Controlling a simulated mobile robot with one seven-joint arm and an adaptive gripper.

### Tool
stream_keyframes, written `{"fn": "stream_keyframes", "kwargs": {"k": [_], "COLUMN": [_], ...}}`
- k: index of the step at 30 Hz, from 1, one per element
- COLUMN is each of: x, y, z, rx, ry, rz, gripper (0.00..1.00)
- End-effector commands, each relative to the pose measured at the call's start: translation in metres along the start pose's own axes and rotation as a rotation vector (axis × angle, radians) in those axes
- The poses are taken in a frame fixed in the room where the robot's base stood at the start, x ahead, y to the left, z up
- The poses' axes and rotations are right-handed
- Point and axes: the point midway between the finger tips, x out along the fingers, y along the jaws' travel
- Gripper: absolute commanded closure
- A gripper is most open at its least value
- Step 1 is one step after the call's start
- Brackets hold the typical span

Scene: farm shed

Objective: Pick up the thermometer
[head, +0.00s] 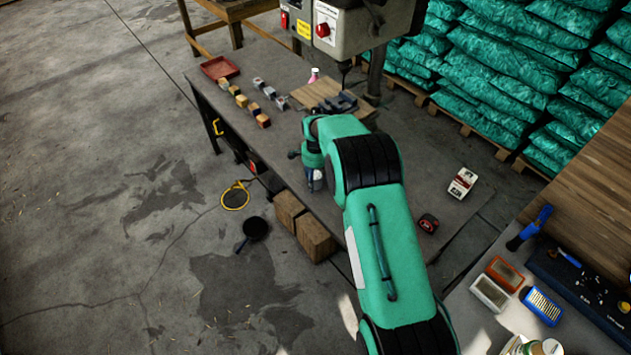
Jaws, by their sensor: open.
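I cannot make out the thermometer for certain. A small white device with red and dark markings (462,184) lies on the right part of the dark workbench (410,150), but I cannot tell whether it is the thermometer. My green arm reaches over the bench from the front. My gripper (316,182) points down near the bench's front edge, left of the white device and well apart from it. The gripper is open. Its fingers are small and partly hidden by the arm, as is the bench surface behind it.
A drill press (350,35) stands at the back. Several small blocks (240,100), a red tray (220,68) and a pink bottle (313,75) are on the left part of the bench. A red-black item (428,223) lies right of my arm. Brushes (541,306) lie at lower right.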

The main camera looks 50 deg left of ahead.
Motion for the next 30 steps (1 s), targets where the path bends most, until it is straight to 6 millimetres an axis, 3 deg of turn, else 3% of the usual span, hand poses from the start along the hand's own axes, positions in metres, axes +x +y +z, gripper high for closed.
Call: {"fn": "stream_keyframes", "kwargs": {"k": [14,22,30], "x": [-0.0003,-0.0003,-0.0008], "y": [0.0000,0.0000,-0.0002], "z": [-0.0001,-0.0001,-0.0001], "rx": [0.000,0.000,0.000], "ry": [0.000,0.000,0.000], "rz": [0.000,0.000,-0.001], "gripper": [0.37,0.87,0.88]}}
